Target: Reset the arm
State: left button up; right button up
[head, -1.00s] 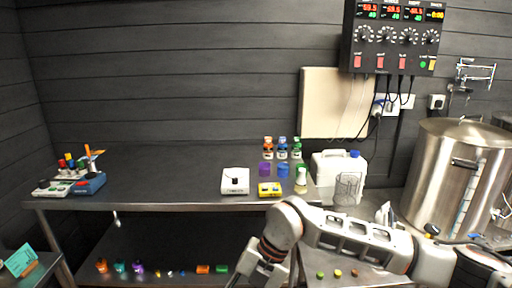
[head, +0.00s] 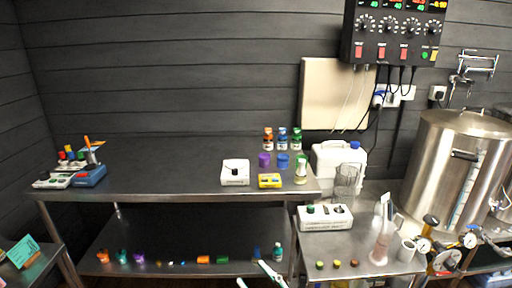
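The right gripper (head: 255,276) shows only in part at the bottom edge of the head view, in front of the lower shelf. Its two pale fingertips stand apart with nothing visible between them, so it looks open. The rest of the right arm is below the picture. My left gripper is not in view.
Several small items line the lower shelf (head: 180,241).

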jog(key=s+d+f+m+g+h, duration=0.2)
jog(key=s+d+f+h, duration=0.3)
jog(key=d+f, duration=0.5)
jog(key=s+d+f+m+g+h, duration=0.3)
jog(key=s+d+f+m+h, duration=0.2)
jog(key=s+d+f, duration=0.5)
notch_tip(320, 180, down, 6)
jog(key=shift+f, duration=0.1)
